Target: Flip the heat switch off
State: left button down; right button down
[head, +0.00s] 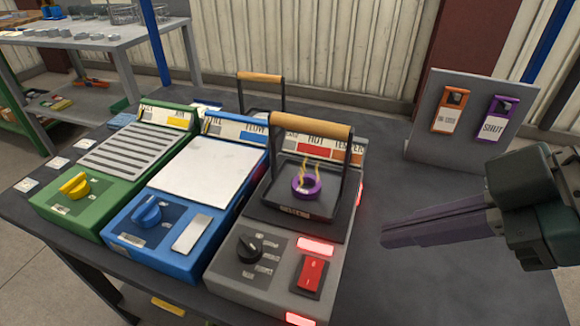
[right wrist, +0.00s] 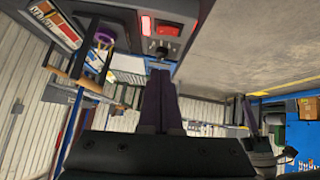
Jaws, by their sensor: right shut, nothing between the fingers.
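The red rocker switch (head: 311,274) sits at the front right of the grey furnace unit (head: 225,283). It also shows in the right wrist view (right wrist: 168,29), beyond my fingertips. Red lamps glow beside it (head: 315,246). A black knob (head: 249,247) is to its left. A purple ring (head: 307,187) with yellow wavy marks above it sits in the black handled tray (head: 268,211) on the unit. My right gripper (head: 384,237) is shut and empty, to the right of the unit and apart from the switch. My left gripper is out of view.
A blue unit (head: 157,258) and a green unit (head: 86,223) stand to the left on the dark bench. A grey panel (head: 430,151) with orange and purple tags stands at the back right. The bench's right side (head: 440,290) is clear.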

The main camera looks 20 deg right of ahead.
jog(key=b, duration=0.3)
send_over(307, 263)
jog(key=s+d, duration=0.2)
notch_tip(307, 263, down, 7)
jog(key=shift+s+a+f, duration=0.1)
jog(key=shift+d+f+b, duration=0.25)
jog(key=shift+f+b, duration=0.05)
jog(key=shift+f, duration=1.4)
